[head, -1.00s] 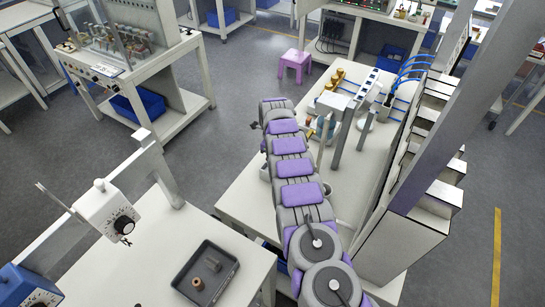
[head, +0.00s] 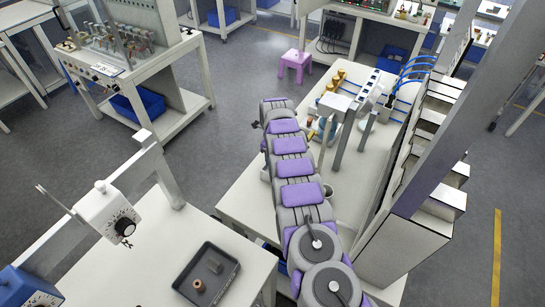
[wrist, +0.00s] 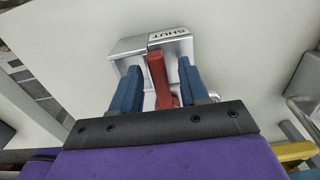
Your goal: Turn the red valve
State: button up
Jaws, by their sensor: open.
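The red valve handle (wrist: 158,82) shows in the wrist view as a red bar, between the two blue fingers of my gripper (wrist: 157,68). The fingers are apart, one on each side of the bar, with a visible gap on the left and a smaller one on the right. Behind the bar is a silver metal block (wrist: 128,45) with a label (wrist: 168,35) reading SHUT, upside down. Whether either finger touches the bar is not clear. In the head view my arm stretches away over the bench, and neither my gripper nor the valve can be made out.
The white bench (head: 245,205) holds grey posts (head: 340,138), brass-coloured parts (head: 340,75) and blue tubes (head: 415,68) close to my arm's right. A tall panel (head: 395,225) borders the right side. A dark tray (head: 211,275) lies on the left bench. Open floor (head: 215,125) lies left.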

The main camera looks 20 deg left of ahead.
jog(key=shift+d+r, duration=0.1)
jog(key=shift+r, duration=0.25)
notch_tip(320, 180, up, 17)
jog(key=p, duration=0.5)
jog(key=shift+w+f+p, duration=0.15)
jog(key=shift+p, duration=0.2)
jog(key=shift+a+f, duration=0.1)
jog(key=shift+a, duration=0.1)
